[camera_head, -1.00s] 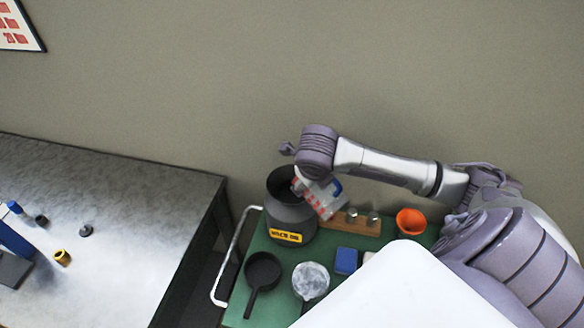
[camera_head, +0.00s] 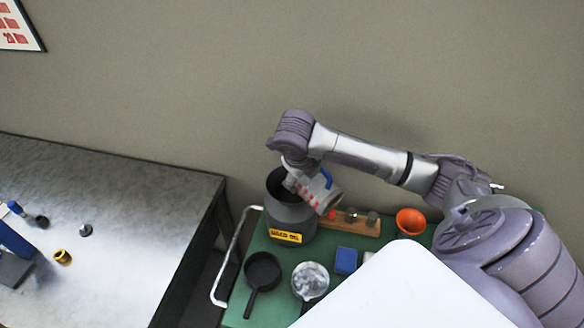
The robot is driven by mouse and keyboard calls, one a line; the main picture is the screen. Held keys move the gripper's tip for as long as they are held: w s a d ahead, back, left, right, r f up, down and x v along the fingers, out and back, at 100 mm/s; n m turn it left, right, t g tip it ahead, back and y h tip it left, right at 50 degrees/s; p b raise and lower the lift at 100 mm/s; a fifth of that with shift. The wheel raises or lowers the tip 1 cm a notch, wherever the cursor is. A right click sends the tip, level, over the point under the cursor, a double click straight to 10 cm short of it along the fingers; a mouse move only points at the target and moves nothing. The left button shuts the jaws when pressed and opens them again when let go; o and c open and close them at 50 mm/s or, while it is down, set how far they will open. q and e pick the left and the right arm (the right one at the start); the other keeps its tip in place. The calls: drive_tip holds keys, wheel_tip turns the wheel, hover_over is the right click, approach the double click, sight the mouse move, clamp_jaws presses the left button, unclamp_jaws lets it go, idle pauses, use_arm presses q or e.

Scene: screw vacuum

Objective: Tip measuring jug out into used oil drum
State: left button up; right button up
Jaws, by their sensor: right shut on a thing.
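The measuring jug (camera_head: 321,196) is clear with red markings and a blue handle. It is tilted, with its upper left end over the mouth of the used oil drum. The used oil drum (camera_head: 289,220) is a dark grey open-topped can with a yellow label, standing on the green cart top. My right gripper (camera_head: 298,172) is at the jug, above the drum's opening, and is shut on the jug; its fingers are largely hidden. I cannot see any liquid flowing. My left gripper is not in view.
On the green cart (camera_head: 262,246) stand a black pan (camera_head: 262,270), a clear container (camera_head: 310,280), a blue block (camera_head: 346,260), a wooden rack (camera_head: 357,225) and an orange funnel (camera_head: 410,221). A grey workbench (camera_head: 130,210) with small parts is at left.

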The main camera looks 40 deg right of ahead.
drive_tip(key=shift+w+a+r+g, duration=0.1)
drive_tip(key=shift+w+g, duration=0.05)
drive_tip(key=shift+g, duration=0.15)
drive_tip(key=shift+w, duration=0.25)
drive_tip(key=shift+r+g, duration=0.15)
drive_tip(key=shift+g, duration=0.15)
drive_tip(key=shift+w+g, duration=0.25)
drive_tip(key=shift+g, duration=0.05)
drive_tip(key=shift+w+a+r+g, duration=0.1)
drive_tip(key=shift+r+g, duration=0.1)
drive_tip(key=shift+g, duration=0.1)
drive_tip(key=shift+w+n, duration=0.1)
drive_tip(key=shift+n, duration=0.2)
